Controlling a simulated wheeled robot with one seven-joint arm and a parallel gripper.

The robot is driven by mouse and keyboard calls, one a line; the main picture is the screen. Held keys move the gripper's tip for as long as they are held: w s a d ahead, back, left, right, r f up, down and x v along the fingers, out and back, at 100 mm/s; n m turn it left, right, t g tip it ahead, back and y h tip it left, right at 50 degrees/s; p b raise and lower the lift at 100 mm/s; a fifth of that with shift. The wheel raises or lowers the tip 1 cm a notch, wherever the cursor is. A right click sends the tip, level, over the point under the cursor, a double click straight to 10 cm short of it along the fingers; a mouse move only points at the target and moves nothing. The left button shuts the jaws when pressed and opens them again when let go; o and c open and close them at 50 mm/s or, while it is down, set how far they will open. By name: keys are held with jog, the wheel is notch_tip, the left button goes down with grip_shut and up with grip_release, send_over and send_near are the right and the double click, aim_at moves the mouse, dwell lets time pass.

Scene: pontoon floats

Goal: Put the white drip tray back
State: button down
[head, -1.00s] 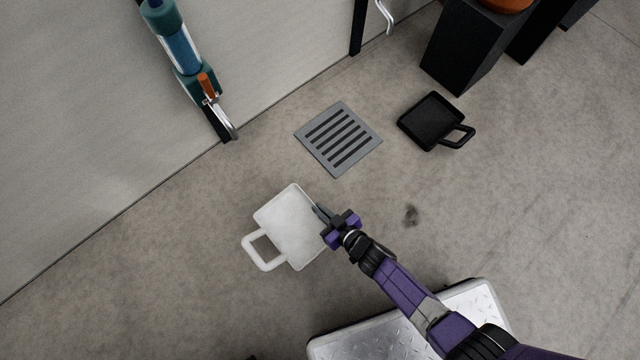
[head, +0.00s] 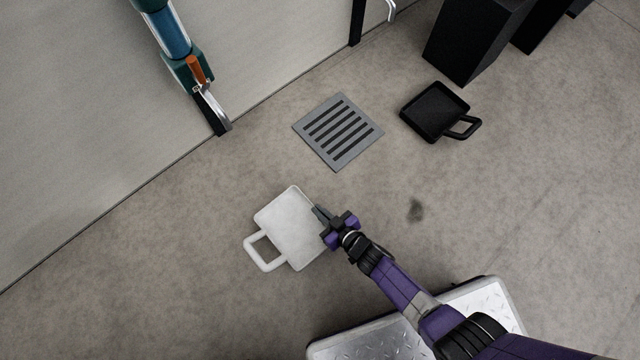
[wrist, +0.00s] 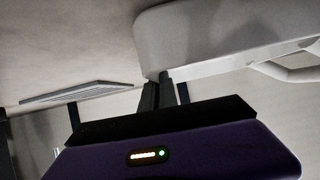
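The white drip tray (head: 288,225) is a shallow square pan with a loop handle at its lower left in the head view. My gripper (head: 319,214) is at the tray's right edge, opposite the handle, with its fingers closed on the rim. In the wrist view the tray (wrist: 220,32) fills the upper right, and the fingers (wrist: 161,90) meet its rim. The tray seems to be held off the floor, but its height is hard to judge. The inside of the tray looks empty.
A grey slotted floor drain (head: 338,131) lies beyond the tray. A black handled tray (head: 435,111) lies to its right, near dark blocks (head: 475,38). A teal and blue tap fitting (head: 186,62) with an orange lever hangs at the wall. The floor between is clear.

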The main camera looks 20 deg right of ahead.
jog(key=c, duration=1.6)
grip_release()
jog(key=shift+c, duration=0.2)
jog(key=p+v, duration=0.6)
jog(key=v, duration=0.6)
jog(key=s+d+r+m+t+h, duration=0.1)
jog(key=s+r, duration=0.3)
jog(key=r, duration=1)
jog(key=s+d+r+m+t+h, duration=0.1)
jog(key=s+r, duration=0.4)
jog(key=r, duration=1)
jog(key=s+d+r+m+t+h, duration=0.1)
jog(key=s+d+r, duration=0.3)
jog(key=r, duration=1.1)
jog(key=shift+s+d+r+m+t+h, duration=0.3)
jog(key=shift+s+d+m+h, duration=0.15)
jog(key=shift+m+h, duration=0.35)
